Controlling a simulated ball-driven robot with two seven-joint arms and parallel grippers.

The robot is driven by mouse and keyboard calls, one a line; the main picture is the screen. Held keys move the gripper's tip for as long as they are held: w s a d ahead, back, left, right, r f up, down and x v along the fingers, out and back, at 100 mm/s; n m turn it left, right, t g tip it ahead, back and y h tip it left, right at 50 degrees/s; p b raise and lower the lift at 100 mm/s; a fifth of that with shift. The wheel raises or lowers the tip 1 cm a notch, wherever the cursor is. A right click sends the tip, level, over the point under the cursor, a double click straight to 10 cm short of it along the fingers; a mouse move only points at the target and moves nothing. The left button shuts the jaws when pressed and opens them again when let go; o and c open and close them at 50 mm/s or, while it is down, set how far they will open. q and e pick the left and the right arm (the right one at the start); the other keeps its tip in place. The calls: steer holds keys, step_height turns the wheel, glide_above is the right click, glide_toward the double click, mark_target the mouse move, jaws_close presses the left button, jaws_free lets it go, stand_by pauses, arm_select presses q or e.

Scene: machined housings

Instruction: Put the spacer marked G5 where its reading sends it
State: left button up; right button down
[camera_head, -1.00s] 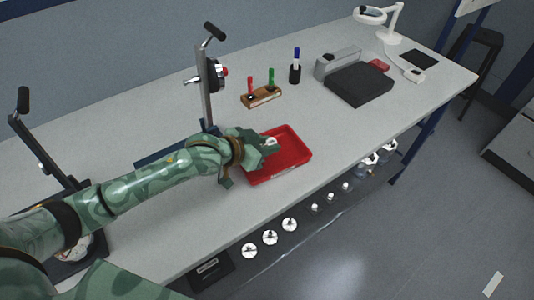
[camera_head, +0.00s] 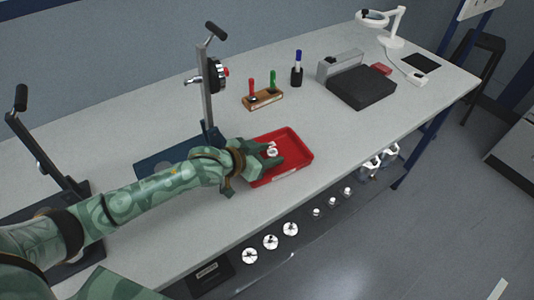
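A small ring-shaped silver-white part (camera_head: 272,152), likely the spacer, lies in or just over the red tray (camera_head: 306,153). Its marking is too small to read. My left gripper (camera_head: 274,155) is over the tray's left half, its green fingers apart on either side of the ring. A smaller pale piece shows just above the ring, too small to tell. A gauge stand with a round dial (camera_head: 213,76) stands behind the tray; its reading cannot be made out. My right gripper is not in view.
A wooden block (camera_head: 263,100) holds a red and a green handled gauge. A blue-capped pen stands in a black holder (camera_head: 296,76). A grey and black device (camera_head: 360,86) and a magnifier lamp (camera_head: 392,41) are farther right. Several white-topped posts (camera_head: 270,242) line a lower shelf.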

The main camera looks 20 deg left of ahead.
mark_target(268, 155)
arm_select(q)
steer(key=shift+s+f, duration=0.2)
steer(key=shift+f, duration=0.25)
steer(key=shift+s+f, duration=0.2)
steer(key=shift+f, duration=0.25)
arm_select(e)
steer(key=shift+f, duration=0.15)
arm_select(q)
steer(key=shift+r, duration=0.15)
steer(key=r, duration=0.1)
steer(key=s+a+r+p, duration=0.1)
steer(key=s+r+p, duration=0.1)
steer(key=shift+a+g, duration=0.3)
steer(key=shift+a, duration=0.05)
steer(key=p+v, duration=0.2)
steer(key=v, duration=0.5)
steer(key=shift+r, duration=0.1)
steer(key=shift+s+a+r, duration=0.25)
steer(key=shift+s+a, duration=0.1)
steer(key=shift+s, duration=0.2)
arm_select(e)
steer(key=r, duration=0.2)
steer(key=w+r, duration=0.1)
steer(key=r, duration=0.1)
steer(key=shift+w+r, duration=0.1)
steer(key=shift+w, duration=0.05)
arm_select(q)
steer(key=shift+w+r, duration=0.1)
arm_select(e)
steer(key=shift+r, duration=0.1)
